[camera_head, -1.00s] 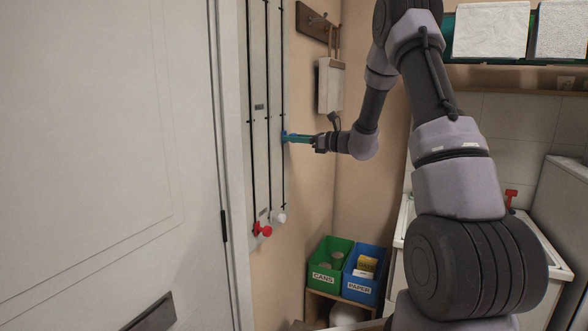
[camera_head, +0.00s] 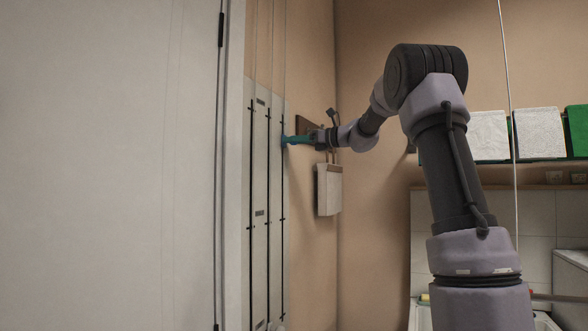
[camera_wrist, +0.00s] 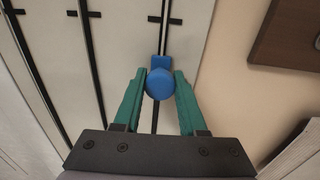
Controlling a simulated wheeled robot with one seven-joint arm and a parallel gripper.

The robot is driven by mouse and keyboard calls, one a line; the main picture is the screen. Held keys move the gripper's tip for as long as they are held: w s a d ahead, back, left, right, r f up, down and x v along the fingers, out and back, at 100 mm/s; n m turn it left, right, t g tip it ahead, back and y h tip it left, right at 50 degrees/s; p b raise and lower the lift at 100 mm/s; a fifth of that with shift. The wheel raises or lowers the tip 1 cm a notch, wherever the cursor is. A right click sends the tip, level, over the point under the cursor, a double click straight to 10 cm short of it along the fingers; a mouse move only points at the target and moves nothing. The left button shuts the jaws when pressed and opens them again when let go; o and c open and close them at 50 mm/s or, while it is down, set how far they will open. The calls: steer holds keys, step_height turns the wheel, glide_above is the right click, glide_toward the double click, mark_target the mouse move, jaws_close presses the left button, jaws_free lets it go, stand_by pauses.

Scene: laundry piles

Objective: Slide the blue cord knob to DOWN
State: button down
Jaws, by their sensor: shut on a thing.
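The blue cord knob (camera_wrist: 160,84) sits on the rightmost dark slot of the pale wall panel, between my fingers in the wrist view. It also shows as a small blue patch in the head view (camera_head: 284,141). My gripper (camera_wrist: 159,92) has green fingers on both sides of the knob and is shut on it. In the head view my gripper (camera_head: 297,139) reaches left to the panel (camera_head: 261,180), on the upper half of the slot.
A white door (camera_head: 110,160) stands left of the panel. A wooden hook rail (camera_head: 308,126) and a hanging pale cloth or bag (camera_head: 328,190) are on the wall just right. A shelf with folded towels (camera_head: 489,135) is at far right.

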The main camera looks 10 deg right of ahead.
mark_target(283, 125)
step_height(283, 125, up, 6)
steer(key=shift+f, duration=0.1)
stand_by(0.4)
steer(key=shift+c, duration=2.3)
jaws_free()
steer(key=v, duration=1)
steer(key=shift+s+d, duration=0.25)
steer(key=shift+d, duration=0.05)
